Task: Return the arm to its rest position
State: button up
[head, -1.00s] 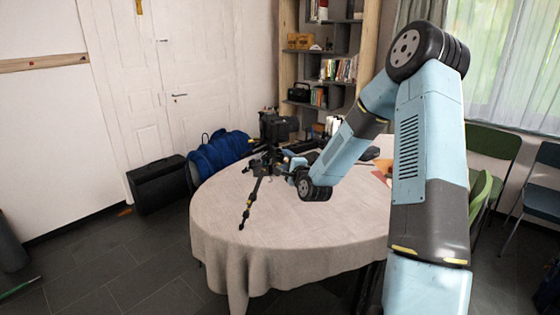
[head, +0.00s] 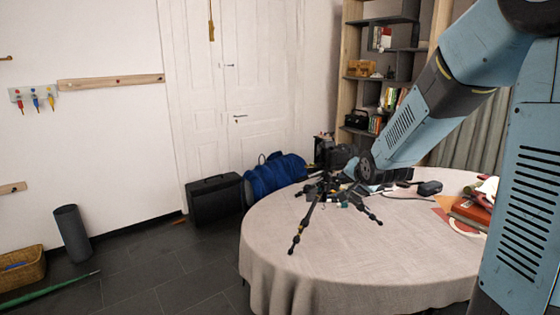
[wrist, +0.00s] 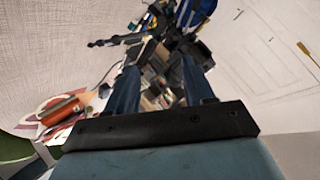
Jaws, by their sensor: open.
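My arm reaches in from the right of the head view, and its wrist end hangs over the far side of the round table (head: 300,262). In the wrist view my gripper (wrist: 160,76) is open, its two blue fingers apart with nothing clearly held between them. In the head view the fingers are mostly hidden behind my wrist. In the wrist view, dark tripod parts (wrist: 125,40) lie beyond the fingers.
Red and orange books (head: 470,212) and a small black item (head: 430,188) lie on the table's right. A blue bag (head: 272,174) and a black case (head: 215,199) stand behind it, with a shelf (head: 350,70) at the back. The table's near part is clear.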

jog(key=s+r+n+g, duration=0.2)
jog(key=s, duration=0.9)
jog(key=s+d+r+n+g, duration=0.1)
jog(key=s+r+n+g, duration=0.1)
jog(key=s, duration=0.9)
jog(key=s+d+r+n+g, duration=0.1)
jog(key=s+r+n, duration=0.2)
jog(key=s, duration=0.8)
jog(key=shift+r+g+h, duration=0.4)
jog(key=shift+r, duration=0.35)
